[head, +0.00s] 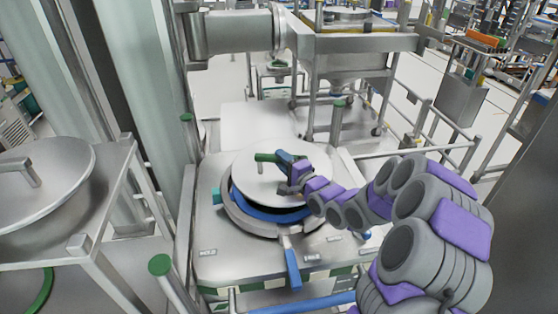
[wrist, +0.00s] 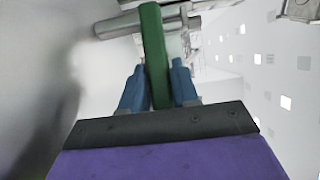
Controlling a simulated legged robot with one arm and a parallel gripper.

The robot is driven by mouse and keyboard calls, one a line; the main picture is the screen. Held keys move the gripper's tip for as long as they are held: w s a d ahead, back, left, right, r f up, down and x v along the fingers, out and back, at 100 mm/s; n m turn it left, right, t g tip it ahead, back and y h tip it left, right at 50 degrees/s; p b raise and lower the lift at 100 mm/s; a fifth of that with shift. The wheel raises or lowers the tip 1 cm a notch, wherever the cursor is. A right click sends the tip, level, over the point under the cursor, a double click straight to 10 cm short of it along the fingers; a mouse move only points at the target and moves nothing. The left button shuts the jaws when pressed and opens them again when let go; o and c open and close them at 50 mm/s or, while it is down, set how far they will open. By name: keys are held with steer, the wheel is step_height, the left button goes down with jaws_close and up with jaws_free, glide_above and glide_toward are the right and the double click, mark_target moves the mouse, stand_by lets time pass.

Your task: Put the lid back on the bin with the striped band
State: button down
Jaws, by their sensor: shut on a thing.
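The lid (head: 255,180) is a round metal disc with a green handle (head: 267,157). It is over the round opening of the metal bin (head: 215,262), which has a green-and-white striped band (head: 240,287) along its front. The lid looks tilted, and the blue rim (head: 265,212) of the opening shows below its near edge. Whether the far edge touches the bin is hidden. My gripper (head: 290,165) is shut on the green handle from the right. In the wrist view, the blue fingers (wrist: 156,75) are on either side of the handle (wrist: 153,40).
A blue lever (head: 292,265) sticks out at the bin's front. Another metal lid (head: 50,180) lies on a stand at the left. A metal column and horizontal arm (head: 240,32) stand behind. Rails (head: 440,120) are at the right, and a blue bar (head: 300,303) is in front.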

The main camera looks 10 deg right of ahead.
mark_target(279, 176)
steer(key=shift+d+f, duration=0.1)
steer(key=shift+f, duration=0.15)
steer(key=shift+f+b, duration=0.2)
steer(key=shift+b, duration=0.15)
steer(key=shift+a+f+b, duration=0.7)
steer(key=shift+a, duration=0.3)
steer(key=shift+f, duration=0.2)
steer(key=shift+d+f+b, duration=0.8)
steer(key=shift+f+b, duration=0.2)
steer(key=shift+b, duration=0.45)
steer(key=shift+a+f, duration=0.6)
steer(key=shift+f, duration=0.1)
steer(key=shift+d+f, duration=0.1)
steer(key=shift+f, duration=0.05)
steer(key=shift+d, duration=0.1)
